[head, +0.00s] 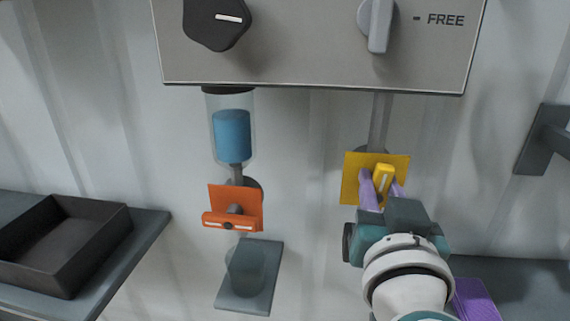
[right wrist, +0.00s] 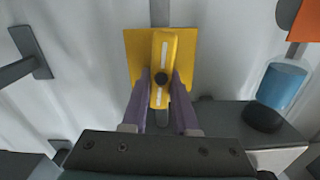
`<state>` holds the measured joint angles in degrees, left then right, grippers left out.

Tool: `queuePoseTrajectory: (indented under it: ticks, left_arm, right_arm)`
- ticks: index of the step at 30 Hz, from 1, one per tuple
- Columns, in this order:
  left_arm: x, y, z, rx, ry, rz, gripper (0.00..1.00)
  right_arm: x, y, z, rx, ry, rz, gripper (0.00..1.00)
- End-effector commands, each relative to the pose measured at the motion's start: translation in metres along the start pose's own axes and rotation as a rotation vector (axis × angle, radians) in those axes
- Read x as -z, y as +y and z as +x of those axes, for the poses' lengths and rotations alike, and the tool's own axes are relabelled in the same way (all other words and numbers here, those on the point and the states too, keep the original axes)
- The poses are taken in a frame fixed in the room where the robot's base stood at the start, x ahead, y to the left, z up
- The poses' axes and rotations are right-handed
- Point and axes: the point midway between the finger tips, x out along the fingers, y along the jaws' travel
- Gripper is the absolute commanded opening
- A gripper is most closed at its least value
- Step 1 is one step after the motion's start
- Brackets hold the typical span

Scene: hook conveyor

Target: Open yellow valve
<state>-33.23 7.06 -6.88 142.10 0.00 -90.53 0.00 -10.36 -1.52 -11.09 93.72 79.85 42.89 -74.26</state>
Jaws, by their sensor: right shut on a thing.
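The yellow valve has a square yellow plate (head: 352,178) on the wall, under a pipe from the panel. Its yellow handle (head: 384,178) stands nearly upright in the head view. In the right wrist view the handle (right wrist: 162,50) also points up and down, with white stripes and a dark centre. My right gripper (head: 383,184) has its purple fingers on either side of the handle and is shut on it. The fingers (right wrist: 160,82) also show in the right wrist view. My left gripper is not in view.
A grey panel (head: 300,50) with a dark knob (head: 216,22) and a grey lever (head: 378,25) marked FREE hangs above. An orange valve (head: 234,208) sits left, under a blue-filled cylinder (head: 232,135). A glass stands on a small shelf (head: 243,303). A dark tray (head: 62,245) lies far left.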

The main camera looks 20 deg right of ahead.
Motion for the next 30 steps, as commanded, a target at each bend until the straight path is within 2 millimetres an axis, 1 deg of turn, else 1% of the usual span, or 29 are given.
queuePoseTrajectory:
  ticks: [3,6,9,19,20,27,30]
  left_arm:
    - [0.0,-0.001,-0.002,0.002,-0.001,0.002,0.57]
    - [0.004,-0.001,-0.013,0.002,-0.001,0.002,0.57]
    - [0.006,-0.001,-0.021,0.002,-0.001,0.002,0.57]
    - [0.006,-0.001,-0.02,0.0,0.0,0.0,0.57]
    - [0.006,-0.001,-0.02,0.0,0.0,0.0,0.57]
    - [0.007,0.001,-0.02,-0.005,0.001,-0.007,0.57]
    - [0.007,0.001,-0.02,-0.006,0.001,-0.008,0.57]
  right_arm:
    - [0.001,0.0,0.0,-0.001,0.0,-0.005,0.0]
    - [0.005,-0.001,0.0,-0.002,-0.001,-0.053,0.0]
    - [0.004,-0.002,0.0,-0.001,-0.003,-0.108,0.0]
    - [0.0,-0.002,0.0,0.001,0.0,-0.133,0.0]
    - [0.0,-0.002,0.0,0.001,0.0,-0.134,0.31]
    - [0.0,-0.002,0.0,0.001,-0.001,-0.132,0.57]
    - [0.0,-0.002,0.0,0.001,-0.001,-0.132,0.57]
